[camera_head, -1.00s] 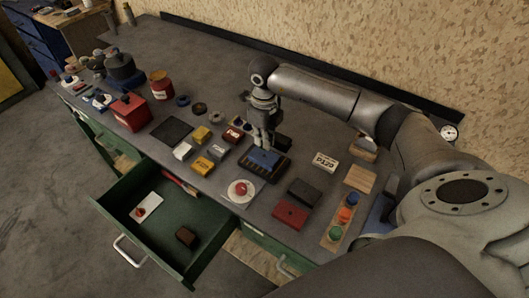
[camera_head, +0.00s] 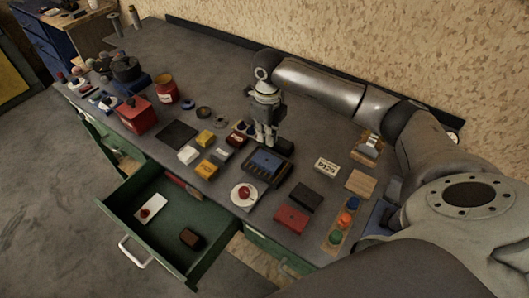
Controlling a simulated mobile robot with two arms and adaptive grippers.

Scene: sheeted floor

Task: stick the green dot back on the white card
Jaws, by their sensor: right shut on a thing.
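My right gripper (camera_head: 267,141) points down just behind a blue block (camera_head: 265,161) in a black tray (camera_head: 253,175). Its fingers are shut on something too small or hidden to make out. A white card (camera_head: 150,208) with a red spot lies in the open green drawer. A round green piece (camera_head: 335,237) sits at the near end of a wooden strip, below an orange and a blue one; I cannot tell whether it is the green dot. A small white labelled block (camera_head: 326,166) lies right of the tray. My left gripper is not in view.
The open drawer (camera_head: 210,216) juts out from the bench (camera_head: 215,60) and also holds a dark brown block (camera_head: 190,238). A red box (camera_head: 137,115), small blocks and a white piece with a red button (camera_head: 243,194) crowd the bench. The bench's far left is mostly clear.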

